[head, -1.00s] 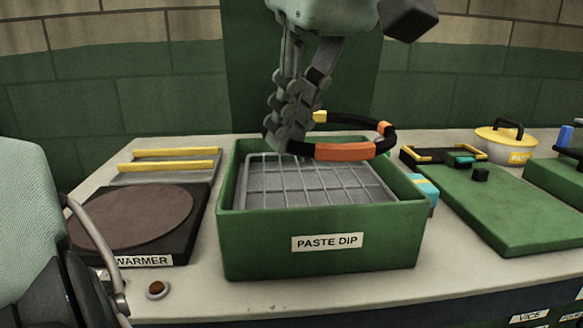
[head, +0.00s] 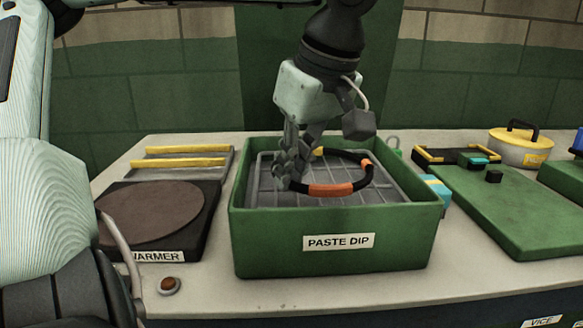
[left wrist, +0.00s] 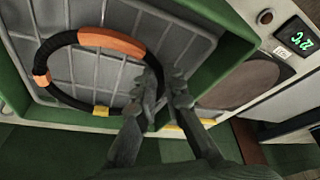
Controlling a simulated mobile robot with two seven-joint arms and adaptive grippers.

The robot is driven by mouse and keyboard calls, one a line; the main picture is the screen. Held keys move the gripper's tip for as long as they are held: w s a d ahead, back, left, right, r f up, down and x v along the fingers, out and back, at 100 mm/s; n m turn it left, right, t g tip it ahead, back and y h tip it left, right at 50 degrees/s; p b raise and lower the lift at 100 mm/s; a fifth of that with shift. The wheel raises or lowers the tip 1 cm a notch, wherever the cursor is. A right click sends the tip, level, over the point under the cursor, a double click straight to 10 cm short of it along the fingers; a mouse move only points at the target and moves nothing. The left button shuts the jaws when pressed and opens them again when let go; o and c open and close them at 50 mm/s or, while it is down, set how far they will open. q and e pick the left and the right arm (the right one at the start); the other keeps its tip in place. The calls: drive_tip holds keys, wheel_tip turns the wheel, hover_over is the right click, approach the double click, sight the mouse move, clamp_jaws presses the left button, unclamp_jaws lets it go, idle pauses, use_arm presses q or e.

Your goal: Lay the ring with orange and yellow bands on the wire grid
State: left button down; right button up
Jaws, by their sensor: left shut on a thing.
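The black ring with orange and yellow bands (head: 331,190) is over the wire grid (head: 400,190) inside the green box marked PASTE DIP (head: 300,243). My left gripper (head: 286,180) is shut on the ring's left side and reaches down into the box. In the left wrist view the ring (left wrist: 97,40) lies flat across the grid bars (left wrist: 125,18), with my left gripper's fingers (left wrist: 165,95) around its rim. I cannot tell whether the ring touches the grid. My right gripper is not in view.
A warmer with a round brown plate (head: 150,213) stands left of the box, with yellow-topped bars (head: 185,162) behind it. A green board (head: 510,215) and a yellow-lidded pot (head: 520,147) stand to the right. The box walls rise around the grid.

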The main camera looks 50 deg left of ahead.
use_arm(q)
drive_tip(key=c, duration=1.6)
unclamp_jaws()
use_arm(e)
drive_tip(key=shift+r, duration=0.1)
use_arm(q)
drive_tip(key=shift+r, duration=0.1)
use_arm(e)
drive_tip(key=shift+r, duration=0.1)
use_arm(q)
drive_tip(key=shift+p+v, duration=0.35)
drive_tip(key=shift+v, duration=5.65)
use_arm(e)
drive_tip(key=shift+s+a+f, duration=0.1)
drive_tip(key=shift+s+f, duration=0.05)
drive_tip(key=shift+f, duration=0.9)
use_arm(q)
drive_tip(key=shift+d, duration=0.1)
